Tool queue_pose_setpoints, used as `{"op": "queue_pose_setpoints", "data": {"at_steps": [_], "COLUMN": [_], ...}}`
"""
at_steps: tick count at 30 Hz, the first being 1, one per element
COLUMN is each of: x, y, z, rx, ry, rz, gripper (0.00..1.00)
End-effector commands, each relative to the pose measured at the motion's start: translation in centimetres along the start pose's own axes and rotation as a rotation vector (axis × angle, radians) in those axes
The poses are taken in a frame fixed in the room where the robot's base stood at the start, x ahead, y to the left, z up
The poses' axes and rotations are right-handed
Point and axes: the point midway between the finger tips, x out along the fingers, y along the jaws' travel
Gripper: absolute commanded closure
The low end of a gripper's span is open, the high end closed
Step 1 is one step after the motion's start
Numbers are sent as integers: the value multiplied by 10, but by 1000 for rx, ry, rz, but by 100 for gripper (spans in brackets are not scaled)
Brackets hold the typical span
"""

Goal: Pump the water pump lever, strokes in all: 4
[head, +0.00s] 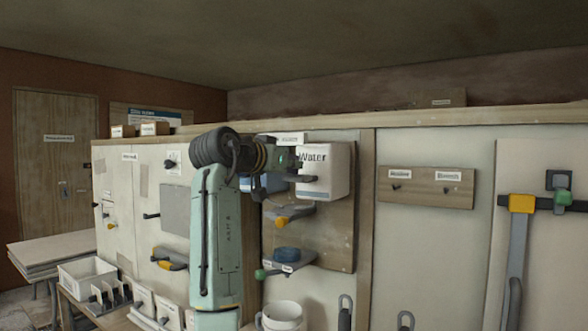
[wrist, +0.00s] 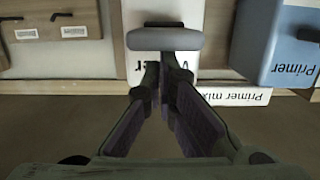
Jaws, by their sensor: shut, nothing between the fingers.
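The water pump is a white box (head: 325,172) lettered "Water" on the back panel. Its grey lever (head: 303,178) sticks out at the front; in the wrist view, which is upside down, the lever's rounded end (wrist: 165,39) lies just beyond my fingertips. My gripper (head: 294,160) is shut and empty, in front of the box and just above the lever. In the wrist view the fingers (wrist: 165,78) meet near the lever end and hide part of the lettering. I cannot tell whether they touch the lever.
A blue "Primer" box (wrist: 282,42) stands beside the water pump. A wooden hook board (head: 425,187) hangs to the right.

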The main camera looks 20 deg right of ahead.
Motion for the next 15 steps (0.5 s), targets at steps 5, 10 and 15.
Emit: {"op": "queue_pose_setpoints", "data": {"at_steps": [5,10,15], "x": [0,-1,-2], "y": [1,1,1], "z": [3,6,9], "rx": [2,1,1], "ry": [47,97,152], "rz": [1,1,1], "gripper": [100,100,100]}}
